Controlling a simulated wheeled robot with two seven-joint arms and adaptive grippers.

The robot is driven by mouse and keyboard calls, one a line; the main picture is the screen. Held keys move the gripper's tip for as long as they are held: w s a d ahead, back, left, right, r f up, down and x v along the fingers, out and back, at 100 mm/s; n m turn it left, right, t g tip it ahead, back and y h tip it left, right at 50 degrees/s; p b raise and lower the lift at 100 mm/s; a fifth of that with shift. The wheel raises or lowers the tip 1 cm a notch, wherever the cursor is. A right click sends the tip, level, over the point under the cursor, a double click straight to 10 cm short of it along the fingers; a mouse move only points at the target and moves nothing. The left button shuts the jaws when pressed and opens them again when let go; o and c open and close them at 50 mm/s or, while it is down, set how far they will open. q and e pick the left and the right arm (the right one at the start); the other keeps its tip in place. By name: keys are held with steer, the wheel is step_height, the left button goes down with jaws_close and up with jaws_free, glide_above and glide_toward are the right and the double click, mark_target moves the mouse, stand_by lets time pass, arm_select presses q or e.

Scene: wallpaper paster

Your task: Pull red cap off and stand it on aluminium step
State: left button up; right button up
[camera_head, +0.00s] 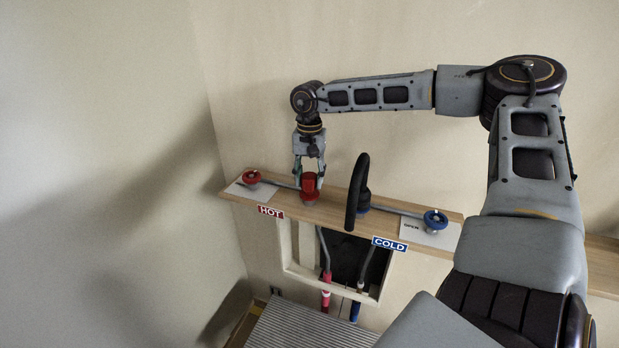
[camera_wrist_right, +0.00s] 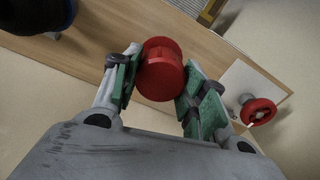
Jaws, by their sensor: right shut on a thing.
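The red cap (camera_head: 309,182) is a short red cylinder at the left part of the wooden shelf, on a metal fitting (camera_head: 310,197). My right gripper (camera_head: 309,184) reaches down from above and is shut on the cap. In the right wrist view the red cap (camera_wrist_right: 161,70) sits between the green-padded fingers (camera_wrist_right: 160,84). I cannot tell whether the cap is still seated on the fitting. The aluminium step (camera_head: 300,325) is the ribbed grey surface low in the head view, below the shelf. My left gripper is not in view.
A red valve wheel (camera_head: 252,177) stands left of the cap, and also shows in the right wrist view (camera_wrist_right: 258,111). An open wall recess (camera_head: 345,256) with pipes lies below the wooden shelf (camera_head: 335,211).

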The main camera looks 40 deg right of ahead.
steer(key=shift+r+p, duration=0.65)
steer(key=shift+r, duration=0.65)
steer(key=shift+r+p, duration=1)
steer(key=shift+r, duration=0.95)
